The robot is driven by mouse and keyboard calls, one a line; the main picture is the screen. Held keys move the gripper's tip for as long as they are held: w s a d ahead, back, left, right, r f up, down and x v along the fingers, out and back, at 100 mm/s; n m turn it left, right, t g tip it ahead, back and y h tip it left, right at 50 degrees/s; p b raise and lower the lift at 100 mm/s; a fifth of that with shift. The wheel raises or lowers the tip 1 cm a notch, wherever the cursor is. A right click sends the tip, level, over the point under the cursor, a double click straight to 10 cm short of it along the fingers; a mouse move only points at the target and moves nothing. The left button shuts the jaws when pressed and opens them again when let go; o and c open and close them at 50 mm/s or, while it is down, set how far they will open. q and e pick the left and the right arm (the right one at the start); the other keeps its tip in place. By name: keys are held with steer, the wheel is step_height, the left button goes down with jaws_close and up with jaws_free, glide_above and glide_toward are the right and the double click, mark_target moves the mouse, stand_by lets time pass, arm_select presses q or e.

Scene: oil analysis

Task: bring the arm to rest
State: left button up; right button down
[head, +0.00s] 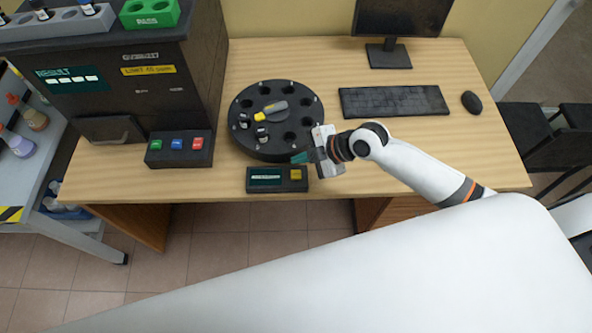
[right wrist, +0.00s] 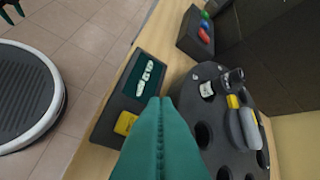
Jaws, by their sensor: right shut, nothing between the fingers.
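My right arm comes in from the right in the head view. Its gripper (head: 302,157) is low at the front right edge of the black round carousel (head: 297,90), above the desk and just behind the small display box (head: 264,185). In the right wrist view the teal fingers (right wrist: 160,135) are pressed together with nothing between them. The carousel (right wrist: 200,135) shows there to the right of the fingers, and the display box (right wrist: 128,90) to their left. I cannot tell whether the gripper touches the carousel. My left gripper is not in view.
A dark analyser (head: 130,90) stands on the left with a three-button box (head: 180,149) in front. Vials sit in the carousel near a yellow-grey handle (head: 272,109). A keyboard (head: 394,101), mouse (head: 471,101) and monitor (head: 388,52) are on the right. Desk (head: 460,150) is bare at front right.

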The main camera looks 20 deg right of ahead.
stand_by(0.7)
steer(key=s+a+m, duration=0.3)
steer(key=s, duration=0.2)
steer(key=s+d+r+m+g+h, duration=0.1)
steer(key=s+d+m+h, duration=0.35)
steer(key=s+m, duration=0.3)
steer(key=s+d+m+g+h, duration=0.1)
steer(key=s+d+m+h, duration=0.2)
steer(key=s+d+m, duration=0.35)
step_height(320, 180, down, 24)
steer(key=a+m+g, duration=0.1)
steer(key=a, duration=0.1)
steer(key=s+d+f+g, duration=0.1)
steer(key=s+d+f, duration=0.2)
steer(key=s+f, duration=1.4)
steer(key=shift+s+f, duration=0.2)
steer(key=shift+s, duration=0.2)
steer(key=shift+d, duration=0.1)
stand_by(0.4)
